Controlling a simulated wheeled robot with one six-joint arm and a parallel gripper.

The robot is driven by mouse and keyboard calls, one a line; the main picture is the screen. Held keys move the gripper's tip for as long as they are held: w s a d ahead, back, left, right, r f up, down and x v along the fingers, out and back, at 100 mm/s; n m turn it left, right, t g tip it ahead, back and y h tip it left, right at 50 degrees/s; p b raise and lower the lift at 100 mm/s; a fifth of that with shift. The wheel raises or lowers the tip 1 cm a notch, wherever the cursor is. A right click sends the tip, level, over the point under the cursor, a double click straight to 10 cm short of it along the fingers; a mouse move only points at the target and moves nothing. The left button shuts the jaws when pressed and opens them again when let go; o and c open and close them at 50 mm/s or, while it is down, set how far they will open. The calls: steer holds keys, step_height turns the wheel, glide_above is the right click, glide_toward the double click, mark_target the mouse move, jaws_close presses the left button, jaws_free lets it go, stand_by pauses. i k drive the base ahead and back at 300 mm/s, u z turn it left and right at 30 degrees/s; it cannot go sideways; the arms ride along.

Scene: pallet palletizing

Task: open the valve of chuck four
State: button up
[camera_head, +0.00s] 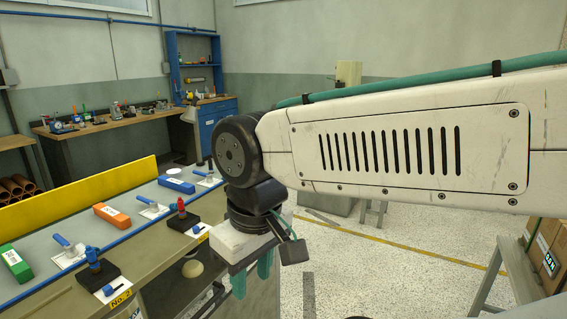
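A bench with a yellow back rail (85,194) runs along the left. On it stand a blue-topped valve (92,258) and a red-topped valve (181,208) on black bases. A yellow tag reading "No. 2" (121,300) is below the blue-topped one. I cannot read a number four anywhere, so I cannot tell which valve belongs to chuck four; part of the bench may be hidden behind my arm. My gripper (252,274), with teal fingers pointing down, is to the right of the red-topped valve, apart from it. Its fingers are spread and nothing shows between them.
Green (14,262), orange (111,215) and blue (177,185) blocks lie on the bench, with blue-handled parts (66,244) on white plates between them. A wooden workbench (140,123) stands behind. Boxes (549,252) are at the right. Open floor (390,275) lies between.

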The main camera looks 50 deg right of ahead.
mark_target(209, 176)
steer(key=z, duration=0.9)
steer(key=k, duration=0.45)
steer(key=z, duration=0.75)
steer(key=i, duration=0.8)
steer(key=u, duration=1.2)
steer(key=i, duration=0.8)
steer(key=u, duration=0.95)
